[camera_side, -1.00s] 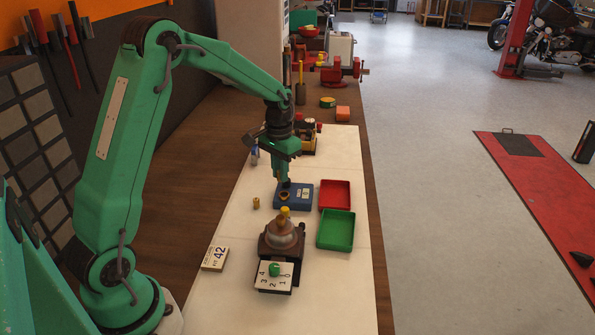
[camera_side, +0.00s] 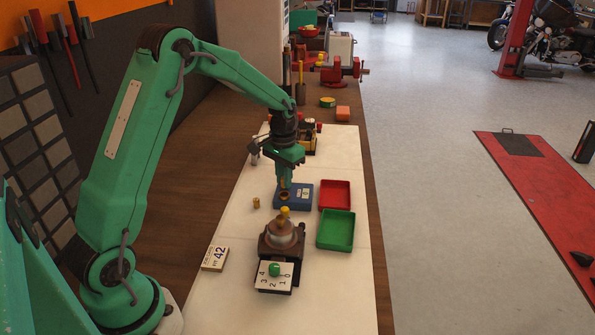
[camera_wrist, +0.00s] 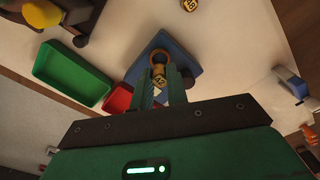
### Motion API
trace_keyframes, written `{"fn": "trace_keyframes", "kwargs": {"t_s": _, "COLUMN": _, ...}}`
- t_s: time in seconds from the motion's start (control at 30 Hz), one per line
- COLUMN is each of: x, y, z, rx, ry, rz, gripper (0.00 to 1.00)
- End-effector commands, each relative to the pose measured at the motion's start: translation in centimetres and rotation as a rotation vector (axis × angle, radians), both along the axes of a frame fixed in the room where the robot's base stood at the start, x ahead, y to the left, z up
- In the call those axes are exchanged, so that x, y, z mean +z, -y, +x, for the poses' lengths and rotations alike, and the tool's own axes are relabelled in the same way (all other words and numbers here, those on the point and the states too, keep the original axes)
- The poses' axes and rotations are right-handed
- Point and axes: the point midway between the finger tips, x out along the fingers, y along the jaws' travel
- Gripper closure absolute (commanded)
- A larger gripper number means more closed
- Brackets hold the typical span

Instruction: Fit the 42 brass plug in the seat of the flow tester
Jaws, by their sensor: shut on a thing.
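My gripper (camera_wrist: 166,82) is shut on a brass plug (camera_wrist: 158,76). The plug's end carries dark digits that are too small to read surely. The blue block (camera_side: 305,204) has an upright ring-shaped seat (camera_wrist: 160,56), also visible in the side view (camera_side: 284,195). In the wrist view the plug shows just below the ring, overlapping its edge. In the side view my gripper (camera_side: 284,186) hangs over the seat; I cannot tell whether the plug touches it. A second brass plug (camera_side: 256,203) stands on the mat left of the block, also at the wrist view's top (camera_wrist: 190,4).
A red tray (camera_side: 348,196) and a green tray (camera_side: 351,232) lie right of the block. A brown device with a yellow top (camera_side: 283,240) and a numbered dial card (camera_side: 273,276) stands in front. A card reading 42 (camera_side: 214,258) lies at left.

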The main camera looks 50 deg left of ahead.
Motion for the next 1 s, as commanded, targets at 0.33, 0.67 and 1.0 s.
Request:
{"fn": "trace_keyframes", "kwargs": {"t_s": 0.33, "x": -1.7, "y": 0.0, "z": 0.0, "rx": 0.0, "ry": -0.001, "rz": 0.0, "gripper": 1.0}}
{"fn": "trace_keyframes", "kwargs": {"t_s": 0.67, "x": -1.9, "y": 0.0, "z": 0.0, "rx": 0.0, "ry": 0.0, "rz": 0.0, "gripper": 1.0}}
{"fn": "trace_keyframes", "kwargs": {"t_s": 1.0, "x": -1.9, "y": 0.0, "z": 0.0, "rx": 0.0, "ry": 0.0, "rz": 0.0, "gripper": 1.0}}
